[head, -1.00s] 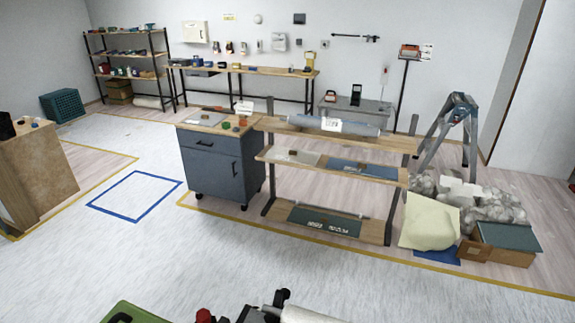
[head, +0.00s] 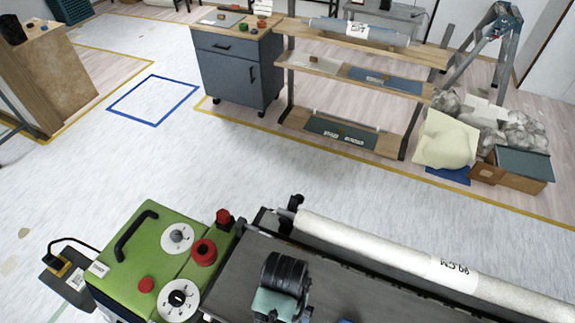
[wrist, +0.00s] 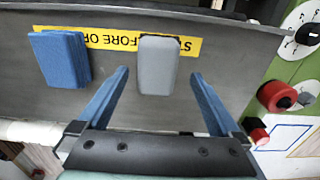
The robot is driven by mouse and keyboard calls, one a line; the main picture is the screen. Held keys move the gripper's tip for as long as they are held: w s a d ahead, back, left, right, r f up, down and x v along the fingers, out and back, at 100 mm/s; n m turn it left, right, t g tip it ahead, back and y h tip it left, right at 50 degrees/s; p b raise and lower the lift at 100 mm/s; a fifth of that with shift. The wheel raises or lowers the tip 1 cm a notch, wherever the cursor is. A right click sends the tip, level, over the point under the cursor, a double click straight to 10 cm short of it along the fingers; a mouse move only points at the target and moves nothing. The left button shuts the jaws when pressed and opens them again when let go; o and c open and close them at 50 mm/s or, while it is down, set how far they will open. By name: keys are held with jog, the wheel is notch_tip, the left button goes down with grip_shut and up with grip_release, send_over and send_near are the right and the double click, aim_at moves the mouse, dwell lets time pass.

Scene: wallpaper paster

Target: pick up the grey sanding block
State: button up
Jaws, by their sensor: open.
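The grey sanding block (wrist: 158,63) lies on the dark metal surface of the machine in the wrist view, over a yellow label strip (wrist: 105,38). My gripper (wrist: 160,73) is open, its two blue fingers pointing toward the block, one to each side of it in the picture. The block appears between the fingertips with a gap on both sides; how far the fingers are above the surface I cannot tell. In the head view I cannot make out the grey block.
A blue block (wrist: 60,58) lies left of the grey one in the wrist view. The green control box (head: 150,262) with red knobs stands at the machine's left end. A white paper roll (head: 385,250) runs along its far side. Open floor lies beyond.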

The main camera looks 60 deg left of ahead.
jog(key=shift+w+d+f+p, duration=0.1)
jog(key=shift+f+p, duration=0.1)
jog(key=shift+f, duration=0.8)
jog(key=shift+w+f+p, duration=0.1)
jog(key=shift+f+p, duration=0.05)
jog(key=shift+f, duration=0.85)
jog(key=c, duration=1.5)
notch_tip(320, 180, up, 10)
jog(key=shift+r+b, duration=0.1)
jog(key=shift+b, duration=0.6)
